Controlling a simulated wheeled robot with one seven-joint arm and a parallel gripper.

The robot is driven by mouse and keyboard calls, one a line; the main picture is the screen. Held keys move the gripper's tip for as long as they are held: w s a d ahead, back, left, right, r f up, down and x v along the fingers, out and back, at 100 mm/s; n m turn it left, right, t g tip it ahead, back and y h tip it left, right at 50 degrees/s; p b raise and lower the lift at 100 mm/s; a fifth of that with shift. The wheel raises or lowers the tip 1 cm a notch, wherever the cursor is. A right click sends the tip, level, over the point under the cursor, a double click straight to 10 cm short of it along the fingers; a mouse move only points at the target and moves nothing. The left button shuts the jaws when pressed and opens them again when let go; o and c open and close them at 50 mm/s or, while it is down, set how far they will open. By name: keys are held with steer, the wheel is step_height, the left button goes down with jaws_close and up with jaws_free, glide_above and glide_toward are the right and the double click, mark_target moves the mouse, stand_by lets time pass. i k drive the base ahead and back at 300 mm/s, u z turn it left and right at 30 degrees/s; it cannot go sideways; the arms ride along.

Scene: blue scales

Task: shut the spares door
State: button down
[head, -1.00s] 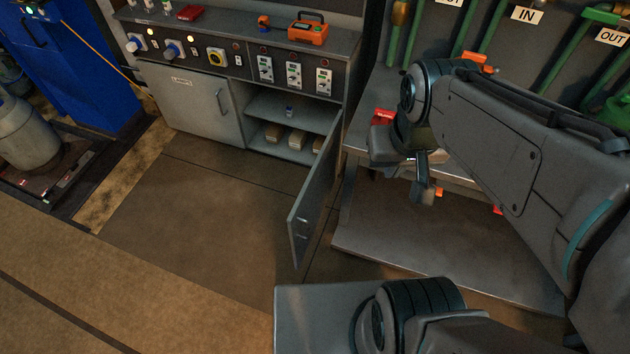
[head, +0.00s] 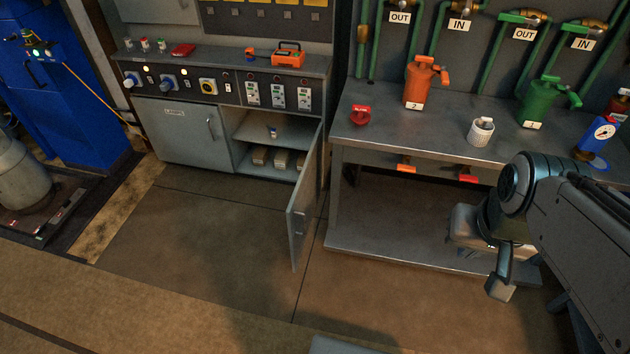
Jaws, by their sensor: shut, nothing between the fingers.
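The open grey cabinet door (head: 304,205) stands swung out from the right side of the low cabinet, hinged at its right edge. I take it to be the spares door; I see no readable label on it. The open compartment (head: 262,128) behind it shows a shelf with a small blue-and-white item (head: 273,132) and several brown boxes (head: 282,160) below. My gripper (head: 500,290) hangs low at the right, in front of the workbench, shut and empty. It is well to the right of the door and apart from it.
The cabinet's left door (head: 188,132) is shut. The workbench (head: 440,140) with a low shelf (head: 400,250) stands right of the open door, carrying an orange filter pot (head: 420,85) and a white jar (head: 480,131). The floor (head: 200,230) before the cabinet is clear.

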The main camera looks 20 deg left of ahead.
mark_target(301, 211)
steer(key=u, duration=0.7)
steer(key=i, duration=0.85)
steer(key=u, duration=0.6)
